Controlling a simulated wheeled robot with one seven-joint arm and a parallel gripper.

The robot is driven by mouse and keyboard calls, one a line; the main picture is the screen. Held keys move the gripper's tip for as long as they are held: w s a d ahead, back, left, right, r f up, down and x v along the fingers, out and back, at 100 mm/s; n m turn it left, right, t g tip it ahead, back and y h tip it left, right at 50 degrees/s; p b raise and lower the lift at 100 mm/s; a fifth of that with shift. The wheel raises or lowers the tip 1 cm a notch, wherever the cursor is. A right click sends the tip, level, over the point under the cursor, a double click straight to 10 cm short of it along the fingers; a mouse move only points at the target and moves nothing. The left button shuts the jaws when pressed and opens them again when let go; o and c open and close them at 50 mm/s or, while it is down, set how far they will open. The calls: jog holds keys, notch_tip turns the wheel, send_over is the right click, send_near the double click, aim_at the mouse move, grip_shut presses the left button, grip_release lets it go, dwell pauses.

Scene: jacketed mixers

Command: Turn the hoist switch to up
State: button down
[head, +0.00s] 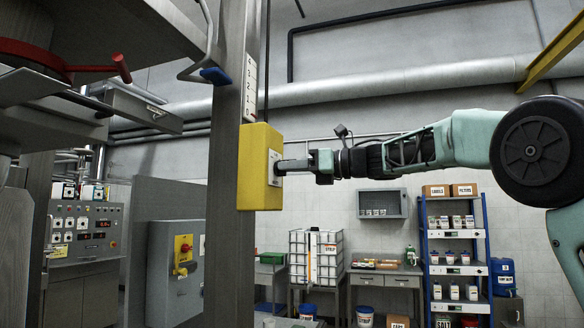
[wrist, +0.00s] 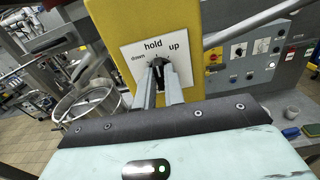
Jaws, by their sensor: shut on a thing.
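The hoist switch is a small dark knob (wrist: 157,63) on a white label plate (wrist: 148,50) marked "down", "hold" and "up". In the wrist view the knob sits under the word "hold"; its exact pointing is hard to tell. The plate is on a yellow box (head: 259,165) fixed to a grey steel column (head: 226,140). My gripper (head: 283,167) reaches the box face from the right. In the wrist view its two fingers (wrist: 160,72) are shut on the knob and partly hide it.
A grey control panel (head: 85,235) stands at the left, and a grey cabinet with a red-and-yellow switch (head: 183,255) is behind the column. Blue shelving (head: 455,250) and a white caged tank (head: 315,260) stand at the back. A steel vessel (wrist: 88,103) shows in the wrist view.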

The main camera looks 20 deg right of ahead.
jog(key=shift+w+d+m+p, duration=0.1)
jog(key=shift+m+p, duration=0.95)
jog(key=shift+m, duration=3.15)
jog(key=shift+f, duration=0.1)
jog(key=c, duration=1.5)
grip_release()
jog(key=b+v, duration=0.6)
jog(key=v, duration=1.1)
jog(key=shift+d, duration=0.15)
